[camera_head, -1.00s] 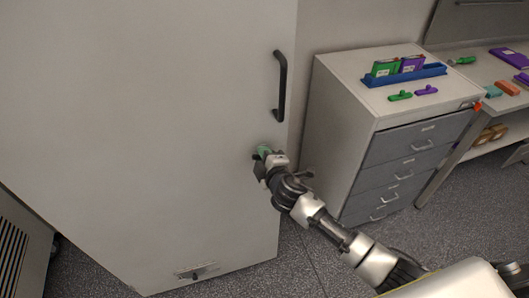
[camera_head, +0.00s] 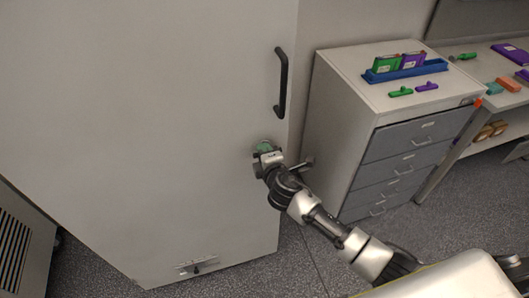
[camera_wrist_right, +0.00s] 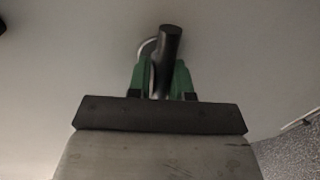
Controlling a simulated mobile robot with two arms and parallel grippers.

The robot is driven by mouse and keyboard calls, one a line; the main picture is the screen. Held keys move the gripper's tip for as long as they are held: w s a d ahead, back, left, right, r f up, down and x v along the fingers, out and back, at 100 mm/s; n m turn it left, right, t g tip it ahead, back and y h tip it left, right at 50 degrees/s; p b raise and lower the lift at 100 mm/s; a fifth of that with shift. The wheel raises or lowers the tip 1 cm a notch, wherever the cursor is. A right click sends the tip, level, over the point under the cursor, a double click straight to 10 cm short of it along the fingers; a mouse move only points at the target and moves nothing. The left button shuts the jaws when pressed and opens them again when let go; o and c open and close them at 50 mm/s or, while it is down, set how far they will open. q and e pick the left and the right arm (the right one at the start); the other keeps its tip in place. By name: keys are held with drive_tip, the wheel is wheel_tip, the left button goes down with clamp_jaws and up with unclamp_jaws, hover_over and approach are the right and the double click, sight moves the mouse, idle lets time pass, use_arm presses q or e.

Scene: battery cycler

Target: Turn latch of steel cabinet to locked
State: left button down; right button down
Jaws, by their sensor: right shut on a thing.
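The steel cabinet (camera_head: 150,120) is a tall, plain light-grey front filling the left of the head view. Its latch (camera_wrist_right: 169,42) shows in the right wrist view as a dark rounded bar, nearly upright in that picture, with a pale curved ring beside it. My right gripper (camera_head: 264,150) is at the cabinet front, below the black handle and near the door's right edge. In the right wrist view its green fingers (camera_wrist_right: 160,82) stand on both sides of the latch and are shut on it. In the head view the gripper hides the latch. My left gripper is not in view.
A black bar handle (camera_head: 281,83) is fixed above the gripper. A drawer unit (camera_head: 345,130) stands to the right, with a blue tray (camera_head: 405,72) of green and purple items on top. A bench is farther right. Grey floor (camera_head: 310,255) is open below.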

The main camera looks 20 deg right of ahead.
drive_tip(key=shift+s+f, duration=0.1)
drive_tip(key=shift+f, duration=0.2)
drive_tip(key=c, duration=1.3)
unclamp_jaws()
drive_tip(key=shift+c, duration=0.2)
drive_tip(key=shift+o, duration=1.2)
drive_tip(key=shift+w+r, duration=0.1)
drive_tip(key=shift+w, duration=0.1)
drive_tip(key=s+r+b, duration=0.1)
drive_tip(key=s+r, duration=0.1)
drive_tip(key=s, duration=0.8)
drive_tip(key=shift+s+d+b, duration=0.15)
drive_tip(key=shift+s+b, duration=0.2)
